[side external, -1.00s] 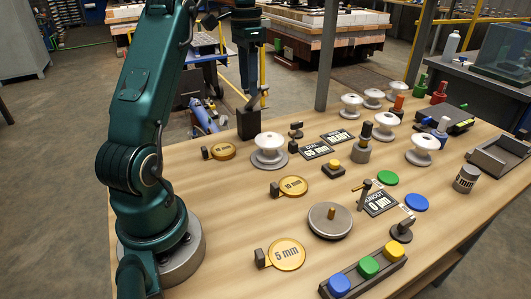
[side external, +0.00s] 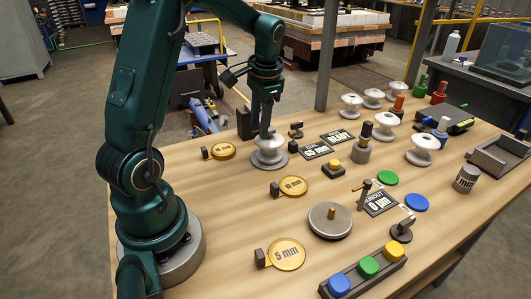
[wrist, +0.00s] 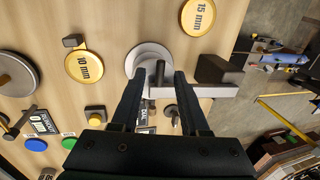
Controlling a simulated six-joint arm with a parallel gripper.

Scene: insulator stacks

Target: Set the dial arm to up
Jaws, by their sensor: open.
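My gripper (side external: 267,122) points down over the white spool-shaped insulator (side external: 266,150) on its round grey stand. In the wrist view its two open fingers (wrist: 158,78) stand apart, with a dark rod (wrist: 160,72) and the end of a pale bar (wrist: 208,91) between them. The bar runs toward a dark upright block (wrist: 219,70), the same block (side external: 244,124) left of the insulator in the side view. This bar may be the dial arm; I cannot tell for sure, nor whether the fingers touch it.
Gold discs marked 15 mm (side external: 222,151), 10 mm (side external: 293,186) and 5 mm (side external: 286,254) lie on the table. A yellow button (side external: 333,167), a turntable (side external: 330,220) and the runout display (side external: 381,202) stand to the right. Several more insulators stand at the back.

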